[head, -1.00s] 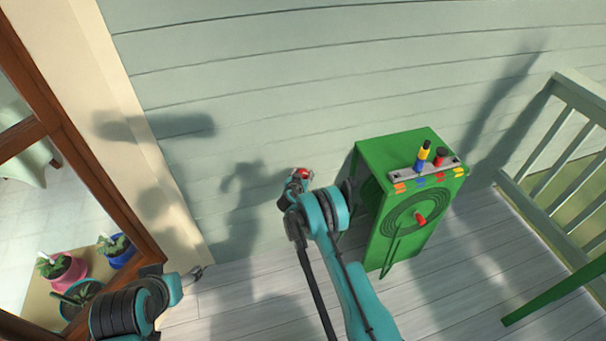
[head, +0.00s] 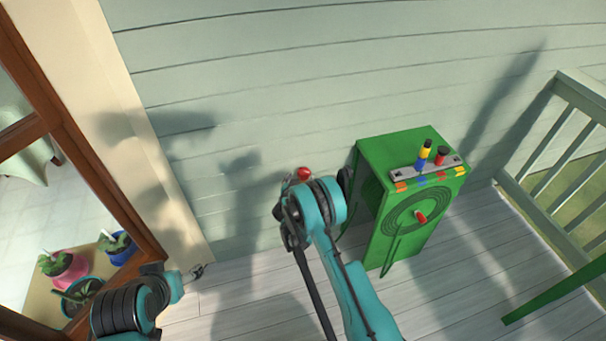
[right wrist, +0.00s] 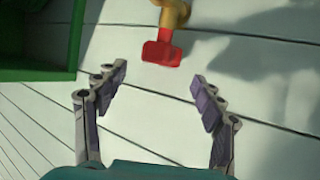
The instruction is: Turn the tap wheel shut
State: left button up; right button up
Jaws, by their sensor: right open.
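The red tap wheel (right wrist: 160,52) is on a brass-coloured tap (right wrist: 174,14) against the pale plank wall. In the right wrist view it is just beyond the fingertips of my right gripper (right wrist: 160,77), roughly centred between them. The gripper is open, and its two fingers are apart from the wheel with nothing between them. In the head view the wheel shows as a small red spot (head: 304,173) above my right arm, which hides most of that gripper and the tap. My left gripper (head: 197,271) is small at lower left, and its jaw opening is unclear.
A green cabinet (head: 400,146) with coloured pieces on its top edge stands right of my right arm. A railing (head: 560,150) is at far right. A wooden door frame (head: 95,200) and potted plants (head: 65,268) are at left.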

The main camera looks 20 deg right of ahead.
aim_at(306, 173)
jog(key=v, duration=0.5)
jog(key=shift+s+a+r, duration=0.1)
jog(key=shift+s, duration=0.2)
jog(key=d+f+n+y, duration=0.1)
jog(key=f+y, duration=0.1)
jog(key=d+f+n+g+y+p, duration=0.1)
jog(key=f+n+y, duration=0.1)
jog(key=f, duration=0.1)
jog(key=w+d+f+n+g+y, duration=0.1)
jog(key=d+f+n+y, duration=0.1)
jog(key=shift+f+y+p, duration=0.25)
jog(key=shift+y+p, duration=0.15)
jog(key=d+r+n+t+y, duration=0.1)
jog(key=w+d+r+n+t+y, duration=0.1)
jog(key=r, duration=0.1)
jog(key=d+r+n+y+p, duration=0.1)
jog(key=r+n, duration=0.1)
jog(key=shift+w+d+r+t+y, duration=0.15)
jog(key=shift+w+r+t+y, duration=0.15)
jog(key=shift+w+t, duration=0.1)
jog(key=b+x, duration=0.2)
jog(key=x, duration=0.5)
jog(key=shift+w+b, duration=0.4)
